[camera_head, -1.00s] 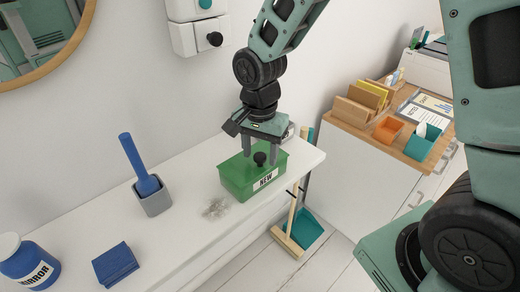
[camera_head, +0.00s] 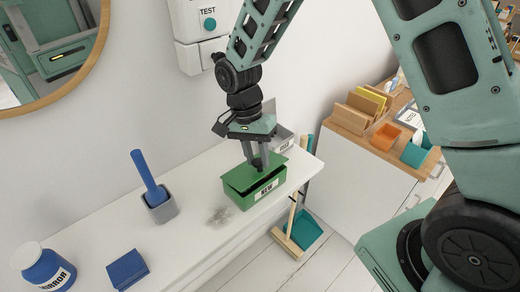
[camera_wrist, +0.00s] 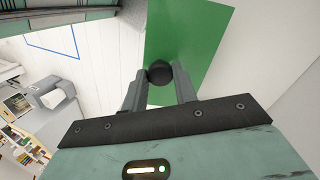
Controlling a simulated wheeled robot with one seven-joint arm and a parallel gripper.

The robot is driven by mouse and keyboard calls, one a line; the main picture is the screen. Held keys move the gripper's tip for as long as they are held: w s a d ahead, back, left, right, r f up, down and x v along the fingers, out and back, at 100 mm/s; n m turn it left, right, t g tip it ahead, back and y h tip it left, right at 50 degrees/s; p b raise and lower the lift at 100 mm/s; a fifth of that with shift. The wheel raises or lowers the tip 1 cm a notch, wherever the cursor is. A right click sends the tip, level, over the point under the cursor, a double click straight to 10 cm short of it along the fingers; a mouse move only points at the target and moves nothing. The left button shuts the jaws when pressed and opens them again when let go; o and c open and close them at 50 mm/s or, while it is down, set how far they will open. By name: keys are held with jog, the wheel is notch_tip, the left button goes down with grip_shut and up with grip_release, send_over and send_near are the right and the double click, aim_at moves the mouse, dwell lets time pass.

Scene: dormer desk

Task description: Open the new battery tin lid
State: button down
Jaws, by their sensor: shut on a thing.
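The green battery tin (camera_head: 262,196) with a white NEW label stands on the white shelf near its right end. Its green lid (camera_head: 243,177) is tilted, with a dark gap between lid and tin along the front and left. My gripper (camera_head: 256,163) is above the tin, shut on the lid's black knob. In the wrist view the round black knob (camera_wrist: 160,72) sits between the fingertips, with the green lid (camera_wrist: 185,35) behind it. The tin's inside is hidden.
A grey box (camera_head: 284,142) stands behind the tin. A grey smudge or clear pile (camera_head: 221,215) lies left of it. A blue-handled tool in a grey holder (camera_head: 160,205), a blue block (camera_head: 127,269) and a blue MIRROR jar (camera_head: 45,268) stand further left. A dustpan (camera_head: 304,232) is below.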

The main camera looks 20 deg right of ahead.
jog(key=shift+w+a+r+g+p, duration=0.15)
jog(key=shift+w+r+g+p, duration=0.3)
jog(key=shift+g+p, duration=0.35)
jog(key=c, duration=1.1)
grip_release()
jog(key=shift+f, duration=0.1)
notch_tip(320, 180, up, 10)
jog(key=b, duration=0.2)
jog(key=shift+b, duration=0.4)
